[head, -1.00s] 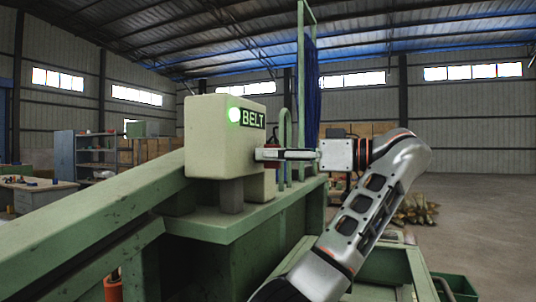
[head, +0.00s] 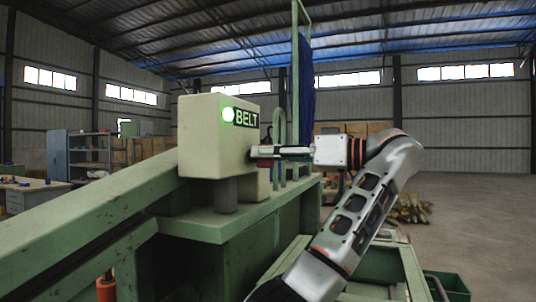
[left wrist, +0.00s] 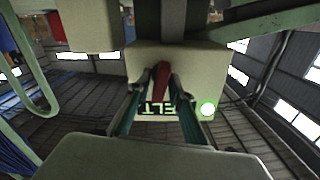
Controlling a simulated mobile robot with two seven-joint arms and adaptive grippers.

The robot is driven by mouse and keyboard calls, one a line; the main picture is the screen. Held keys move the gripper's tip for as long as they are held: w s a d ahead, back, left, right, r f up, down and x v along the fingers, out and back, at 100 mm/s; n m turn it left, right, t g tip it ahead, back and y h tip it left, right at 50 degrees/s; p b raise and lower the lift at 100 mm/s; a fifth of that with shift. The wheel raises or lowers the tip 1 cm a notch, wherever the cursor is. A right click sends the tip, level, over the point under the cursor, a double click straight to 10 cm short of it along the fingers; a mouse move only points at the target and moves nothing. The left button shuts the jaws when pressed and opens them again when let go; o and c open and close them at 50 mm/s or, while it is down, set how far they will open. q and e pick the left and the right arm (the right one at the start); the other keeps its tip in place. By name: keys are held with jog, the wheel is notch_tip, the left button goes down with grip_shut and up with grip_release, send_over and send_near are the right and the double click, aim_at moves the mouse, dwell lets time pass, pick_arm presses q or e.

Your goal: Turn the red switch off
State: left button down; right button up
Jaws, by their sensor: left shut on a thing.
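The red switch (left wrist: 161,76) sticks out from the side of a cream control box (head: 212,140) labelled BELT. A round green light (head: 228,115) on the box is lit. My left gripper (head: 262,152) is at the right side of the box, pointing left. In the left wrist view, my left gripper's two fingers (left wrist: 158,88) stand on either side of the red switch and are shut on it. The fingers hide part of the switch in the head view. My right gripper is in neither view.
The box stands on a green machine frame (head: 105,215) with a sloping beam at the left. A green upright post (head: 295,80) and a blue curtain (head: 307,80) stand behind the gripper. Open concrete floor (head: 475,215) lies to the right.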

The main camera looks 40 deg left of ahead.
pick_arm(q)
jog(key=m, duration=0.4)
jog(key=shift+w+m, duration=0.1)
jog(key=shift+m, duration=0.2)
jog(key=m, duration=0.3)
jog(key=shift+m+p, duration=0.35)
jog(key=shift+m, duration=0.05)
jog(key=m, duration=0.3)
jog(key=shift+f+p, duration=0.1)
jog(key=shift+p, duration=0.25)
jog(key=m, duration=0.3)
jog(key=shift+p, duration=0.3)
jog(key=shift+w+f+m, duration=0.1)
jog(key=shift+f+m, duration=0.05)
jog(key=shift+m, duration=0.45)
jog(key=c, duration=2.1)
grip_release()
jog(key=shift+a, duration=0.1)
